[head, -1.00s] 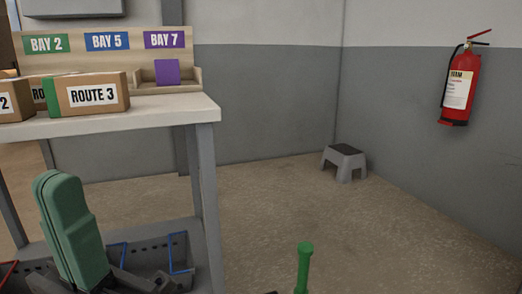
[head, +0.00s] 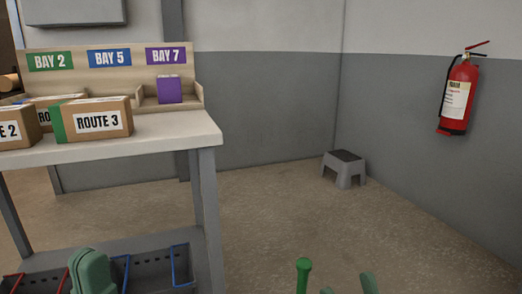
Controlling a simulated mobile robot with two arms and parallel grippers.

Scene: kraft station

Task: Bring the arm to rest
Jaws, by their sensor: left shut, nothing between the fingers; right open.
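My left gripper (head: 92,268) is low at the left, in front of the bench's lower shelf. Its pale green fingers are together with nothing between them. My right gripper (head: 348,288) shows at the bottom edge, right of centre. Only the tips of its pale green fingers show, spread apart. The rest of both arms is out of the picture.
A bench (head: 140,149) at the left holds ROUTE cartons (head: 72,124), a bay rack (head: 40,62) and a purple box (head: 169,89). A green knobbed handle (head: 304,277) stands near my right gripper. A grey step stool (head: 343,170) and fire extinguisher (head: 457,97) are farther right.

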